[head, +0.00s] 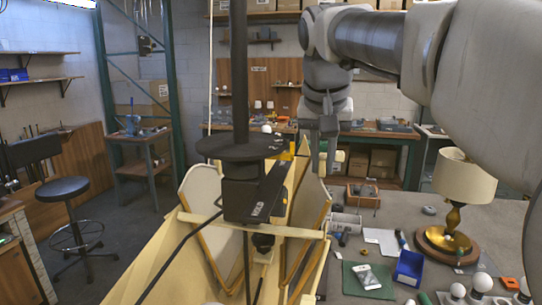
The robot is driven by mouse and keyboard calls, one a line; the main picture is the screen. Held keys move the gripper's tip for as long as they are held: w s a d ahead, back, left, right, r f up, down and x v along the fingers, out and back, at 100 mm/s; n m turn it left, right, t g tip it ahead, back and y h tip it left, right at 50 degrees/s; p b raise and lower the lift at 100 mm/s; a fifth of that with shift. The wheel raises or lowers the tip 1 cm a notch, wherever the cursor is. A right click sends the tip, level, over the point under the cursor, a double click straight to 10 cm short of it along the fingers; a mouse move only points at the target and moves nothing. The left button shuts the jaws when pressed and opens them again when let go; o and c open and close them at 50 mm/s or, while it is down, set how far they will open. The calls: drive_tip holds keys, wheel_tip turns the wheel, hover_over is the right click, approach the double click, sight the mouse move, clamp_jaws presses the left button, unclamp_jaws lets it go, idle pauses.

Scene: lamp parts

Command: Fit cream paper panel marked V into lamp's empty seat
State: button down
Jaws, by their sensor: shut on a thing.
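The lamp (250,226) fills the centre foreground of the head view, with pale bars around a black rod, disc and box. A cream panel with a brown edge (201,192) stands tilted on its left side. Another cream panel with a brown edge (311,200) stands tilted on its right side, below my gripper (322,168). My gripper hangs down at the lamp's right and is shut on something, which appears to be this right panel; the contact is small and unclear. I cannot read a V on either panel. The empty seat cannot be made out behind the rod and bars.
A grey worktable (400,205) at right holds a brass table lamp (465,185), a blue bin (409,268), a wooden tray (362,196) and several white bulbs. A black stool (64,190) stands at left. Open floor shows between stool and lamp.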

sight(322, 170)
drive_tip(key=shift+f+b, duration=1.1)
drive_tip(key=shift+f, duration=0.45)
idle(1.4)
